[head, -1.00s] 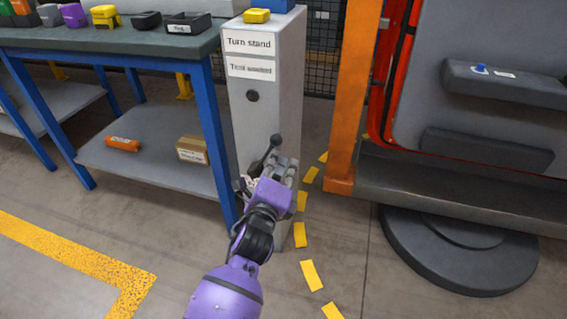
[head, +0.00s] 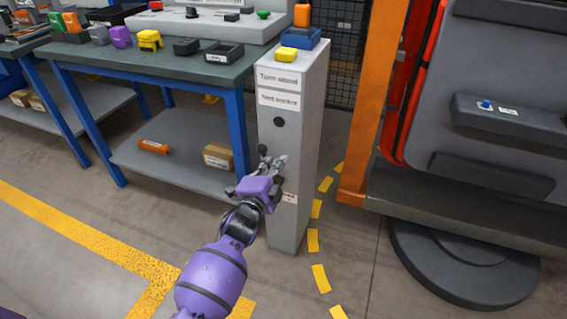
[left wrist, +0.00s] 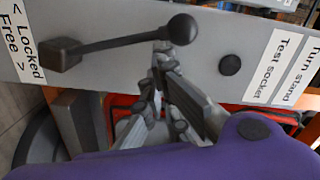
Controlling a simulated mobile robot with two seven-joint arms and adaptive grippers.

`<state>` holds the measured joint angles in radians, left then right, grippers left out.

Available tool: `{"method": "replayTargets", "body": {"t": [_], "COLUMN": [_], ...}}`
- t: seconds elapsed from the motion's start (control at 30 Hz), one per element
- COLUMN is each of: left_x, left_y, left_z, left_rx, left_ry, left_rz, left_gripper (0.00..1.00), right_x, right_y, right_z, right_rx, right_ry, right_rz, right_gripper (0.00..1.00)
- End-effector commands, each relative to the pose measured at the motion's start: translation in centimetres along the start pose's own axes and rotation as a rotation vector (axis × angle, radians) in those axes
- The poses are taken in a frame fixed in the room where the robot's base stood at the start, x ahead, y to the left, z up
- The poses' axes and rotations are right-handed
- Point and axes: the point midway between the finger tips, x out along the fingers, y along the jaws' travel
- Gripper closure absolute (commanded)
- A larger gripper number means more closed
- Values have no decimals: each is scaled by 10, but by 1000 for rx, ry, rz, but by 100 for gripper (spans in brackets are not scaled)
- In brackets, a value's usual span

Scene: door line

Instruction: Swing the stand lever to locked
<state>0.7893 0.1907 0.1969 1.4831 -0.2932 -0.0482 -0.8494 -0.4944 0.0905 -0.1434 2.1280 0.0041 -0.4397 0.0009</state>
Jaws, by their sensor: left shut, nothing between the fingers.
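The stand lever (left wrist: 115,40) is a black rod with a ball knob on the grey post (head: 295,215). In the left wrist view it runs from a square pivot block (left wrist: 60,54) to the knob (left wrist: 182,28). It points up the post and leans toward the "Locked" side of the label (left wrist: 27,45). In the head view the knob (head: 263,149) shows left of the round hole; the rod is mostly hidden. My left gripper (head: 280,163) is shut and empty, its fingertips (left wrist: 162,55) close beside the rod; contact cannot be told. My right gripper is out of view.
A blue-framed workbench (head: 190,75) stands left of the post. An orange upright (head: 370,120) and a large grey fixture on a round base (head: 455,265) stand to the right. Yellow dashes (head: 313,240) mark the floor between.

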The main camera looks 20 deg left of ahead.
Motion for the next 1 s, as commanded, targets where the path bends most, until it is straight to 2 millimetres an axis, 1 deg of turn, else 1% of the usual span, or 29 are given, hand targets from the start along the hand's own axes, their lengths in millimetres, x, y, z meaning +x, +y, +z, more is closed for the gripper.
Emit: {"method": "replayTargets", "body": {"t": [0.03, 0.13, 0.4, 0.63, 1.0], "left_x": [0, 0, 1, 1, 1], "left_y": [-5, -6, -8, -8, -7], "left_z": [5, 13, 26, 30, 31], "left_rx": [-32, -97, -212, -246, -249], "left_ry": [-1, -2, -1, 0, -2], "left_rz": [2, 6, 12, 13, 14], "left_gripper": [100, 100, 100, 100, 100], "right_x": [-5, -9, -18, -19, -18], "right_y": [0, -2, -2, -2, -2], "right_z": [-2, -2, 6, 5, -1], "right_rx": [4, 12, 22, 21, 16], "right_ry": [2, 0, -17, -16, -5], "right_rz": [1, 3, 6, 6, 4], "right_gripper": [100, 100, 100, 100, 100]}}
